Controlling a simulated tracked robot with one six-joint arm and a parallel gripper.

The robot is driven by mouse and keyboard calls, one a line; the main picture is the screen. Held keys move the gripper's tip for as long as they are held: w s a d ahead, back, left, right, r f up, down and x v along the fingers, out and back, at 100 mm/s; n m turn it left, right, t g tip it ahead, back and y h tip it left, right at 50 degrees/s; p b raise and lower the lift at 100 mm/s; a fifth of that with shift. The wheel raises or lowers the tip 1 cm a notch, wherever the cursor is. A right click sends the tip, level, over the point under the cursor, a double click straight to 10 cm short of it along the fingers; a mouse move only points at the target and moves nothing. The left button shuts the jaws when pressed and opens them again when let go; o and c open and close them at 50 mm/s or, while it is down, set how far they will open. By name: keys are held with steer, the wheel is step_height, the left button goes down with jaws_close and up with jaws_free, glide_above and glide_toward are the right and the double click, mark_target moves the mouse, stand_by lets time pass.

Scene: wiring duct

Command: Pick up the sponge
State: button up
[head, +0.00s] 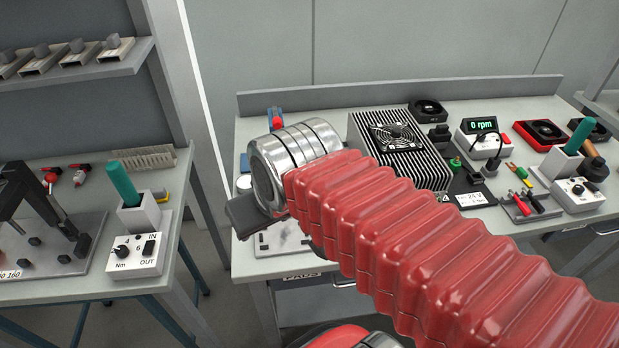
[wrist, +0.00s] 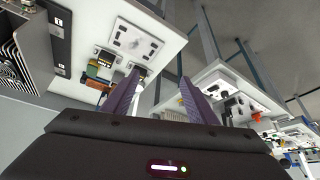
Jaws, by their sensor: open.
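My gripper (wrist: 160,79) shows in the wrist view as two dark purple fingers, spread apart with nothing between them. In the head view my red-sleeved arm reaches over the middle bench and hides most of the gripper. I cannot make out the sponge for certain in either view. In the wrist view a small orange block (wrist: 97,86) sits near a green piece (wrist: 104,66) by the bench edge, left of the left finger; I cannot tell whether either is the sponge.
The middle bench (head: 262,97) carries a finned heatsink with a fan (head: 395,137), an rpm display (head: 481,125) and cables. The left bench (head: 40,290) holds a torque box (head: 133,252) and a green-handled tool (head: 124,183). A floor gap separates the benches.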

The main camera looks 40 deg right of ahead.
steer(key=w+d+f+m+h, duration=0.1)
steer(key=w+d+f+m, duration=0.1)
steer(key=w+d, duration=0.6)
steer(key=w+d+f+m+g, duration=0.1)
steer(key=w+d+f+m, duration=0.1)
steer(key=w+d+f, duration=0.3)
steer(key=w+d, duration=0.4)
steer(key=d, duration=0.5)
steer(key=shift+d+f+m+h, duration=0.15)
steer(key=shift+d+m+h, duration=0.15)
steer(key=shift+m+h, duration=0.1)
steer(key=shift+g, duration=0.3)
steer(key=x, duration=0.7)
steer(key=shift+w+f, duration=0.1)
steer(key=shift+f, duration=0.25)
steer(key=shift+w+d+f, duration=0.1)
steer(key=shift+w+f, duration=0.05)
steer(key=shift+f, duration=0.2)
steer(key=shift+x, duration=2.65)
steer(key=shift+w+d+r, duration=0.15)
